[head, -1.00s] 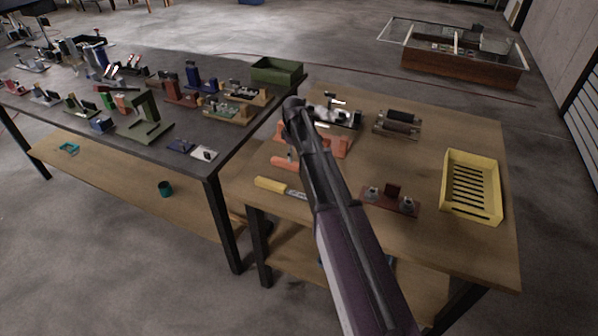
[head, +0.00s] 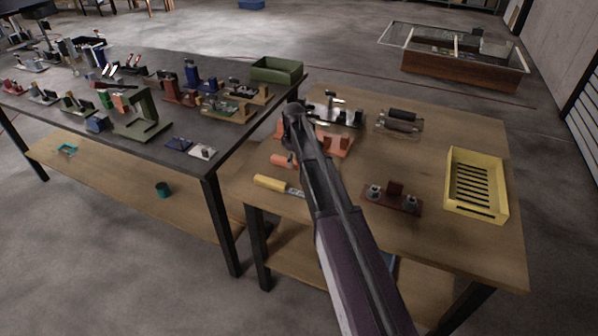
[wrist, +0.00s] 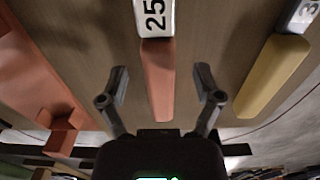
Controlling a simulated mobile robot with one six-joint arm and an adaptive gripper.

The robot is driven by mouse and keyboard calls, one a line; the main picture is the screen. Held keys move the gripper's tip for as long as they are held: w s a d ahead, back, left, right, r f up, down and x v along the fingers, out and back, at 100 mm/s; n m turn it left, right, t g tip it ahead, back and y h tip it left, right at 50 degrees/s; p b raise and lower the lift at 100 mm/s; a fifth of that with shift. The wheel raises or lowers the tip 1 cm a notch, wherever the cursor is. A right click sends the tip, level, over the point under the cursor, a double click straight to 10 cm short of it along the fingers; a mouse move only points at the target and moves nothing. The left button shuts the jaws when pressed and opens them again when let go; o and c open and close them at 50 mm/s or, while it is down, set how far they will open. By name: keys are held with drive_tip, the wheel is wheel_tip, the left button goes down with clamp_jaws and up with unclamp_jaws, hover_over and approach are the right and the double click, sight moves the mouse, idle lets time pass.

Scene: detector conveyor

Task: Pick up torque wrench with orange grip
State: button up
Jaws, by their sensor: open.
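The torque wrench shows in the wrist view as an orange grip (wrist: 159,78) with a pale label block marked 25 (wrist: 154,18) at its upper end. It lies on the wooden table. My gripper (wrist: 161,72) is open, with one finger on each side of the orange grip and a gap on both sides. I cannot tell how far above the table the fingertips are. In the head view the orange grip (head: 281,160) shows only in part, left of my arm, which hides the rest of the wrench and my gripper.
A yellow-handled tool (wrist: 272,74) lies right of the wrench in the wrist view. An orange-red fixture (wrist: 40,85) stands on its left. A brown block fixture (head: 392,199) and a yellow slotted tray (head: 459,203) are farther right on the table (head: 432,240).

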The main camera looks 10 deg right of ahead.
drive_tip(key=shift+f+b, duration=0.45)
drive_tip(key=shift+f, duration=0.25)
clamp_jaws()
